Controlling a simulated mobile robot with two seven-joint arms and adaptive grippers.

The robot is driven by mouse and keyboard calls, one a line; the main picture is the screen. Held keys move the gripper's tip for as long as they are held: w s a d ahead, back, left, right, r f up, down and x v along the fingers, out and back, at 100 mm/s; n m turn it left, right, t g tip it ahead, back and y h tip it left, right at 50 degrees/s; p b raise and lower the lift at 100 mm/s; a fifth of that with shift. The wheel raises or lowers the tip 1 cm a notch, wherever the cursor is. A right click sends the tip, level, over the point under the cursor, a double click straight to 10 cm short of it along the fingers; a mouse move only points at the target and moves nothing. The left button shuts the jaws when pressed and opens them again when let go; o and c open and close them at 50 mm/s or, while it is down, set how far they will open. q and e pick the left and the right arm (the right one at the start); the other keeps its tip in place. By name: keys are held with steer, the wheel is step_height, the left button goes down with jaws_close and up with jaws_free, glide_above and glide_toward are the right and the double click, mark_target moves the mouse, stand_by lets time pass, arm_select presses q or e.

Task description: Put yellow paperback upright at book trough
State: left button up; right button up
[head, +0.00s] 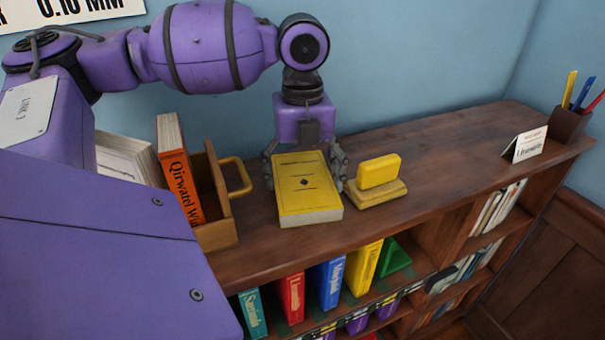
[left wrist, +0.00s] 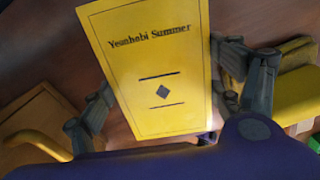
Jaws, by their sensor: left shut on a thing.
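The yellow paperback (head: 307,186) has its cover facing up, with its near edge low over the top of the bookcase. I cannot tell whether it touches the wood. My left gripper (head: 305,168) is above its far part, shut on it with one finger along each side. In the left wrist view the paperback (left wrist: 150,70) shows its title "Yeonhobi Summer" between the fingers. The wooden book trough (head: 219,234) with a yellow handle stands to the left, holding an upright orange book (head: 178,172). Part of the trough is hidden behind my arm. My right gripper is not in view.
A yellow block on a stand (head: 377,178) is close to the right of the paperback. A small sign (head: 528,145) and a pen holder (head: 568,124) stand at the far right. Bare wood lies between them. Several colored books stand on the shelf below.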

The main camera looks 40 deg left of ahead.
arm_select(q)
steer(key=o, duration=1.3)
steer(key=shift+o, duration=0.2)
